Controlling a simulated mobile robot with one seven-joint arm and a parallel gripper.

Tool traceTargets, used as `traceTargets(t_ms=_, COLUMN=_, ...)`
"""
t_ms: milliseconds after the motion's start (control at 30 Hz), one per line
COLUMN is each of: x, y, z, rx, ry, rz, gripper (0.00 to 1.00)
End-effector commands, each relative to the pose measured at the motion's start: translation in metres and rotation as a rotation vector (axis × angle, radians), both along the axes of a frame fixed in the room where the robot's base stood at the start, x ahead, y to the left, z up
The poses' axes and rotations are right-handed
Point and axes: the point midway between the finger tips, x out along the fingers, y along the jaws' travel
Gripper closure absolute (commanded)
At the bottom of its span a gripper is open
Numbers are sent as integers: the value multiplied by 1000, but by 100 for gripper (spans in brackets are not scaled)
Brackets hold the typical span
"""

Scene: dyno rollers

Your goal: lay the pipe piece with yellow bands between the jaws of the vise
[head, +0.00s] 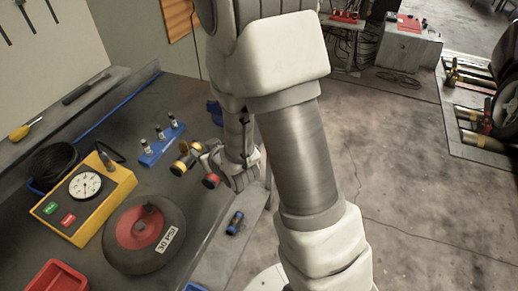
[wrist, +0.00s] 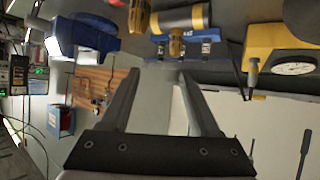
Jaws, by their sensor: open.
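The pipe piece with yellow bands (head: 187,160) lies on the dark bench, just left of my gripper in the head view. In the wrist view the pipe piece (wrist: 180,19) is at the top, beyond the fingertips and apart from them. My gripper (wrist: 156,72) is open with nothing between its fingers. In the head view my gripper (head: 242,178) is at the bench's right side, partly hidden by my arm. A blue body that looks like the vise (wrist: 90,34) is at the upper left of the wrist view. In the head view only a blue bit (head: 214,110) shows beside my arm; its jaws are hidden there.
A red-ended piece (head: 211,180) lies beside the yellow-banded one. A blue peg stand (head: 158,146), a yellow gauge box (head: 117,185), a black wheel (head: 170,240) and a red tray (head: 55,283) crowd the bench. A blue-banded piece (head: 235,222) lies by the edge.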

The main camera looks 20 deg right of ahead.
Motion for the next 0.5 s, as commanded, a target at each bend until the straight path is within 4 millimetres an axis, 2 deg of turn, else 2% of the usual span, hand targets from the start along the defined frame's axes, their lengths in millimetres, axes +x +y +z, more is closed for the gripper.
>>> traceTargets(t_ms=33, x=1, y=-5, z=17, rx=-7, ry=12, rz=-15, gripper=38)
traceTargets(t_ms=267, x=-17, y=-27, z=69, rx=-34, ry=130, rz=-77, gripper=38)
traceTargets(t_ms=500, x=-62, y=-47, z=121, rx=-46, ry=260, rz=-135, gripper=38)
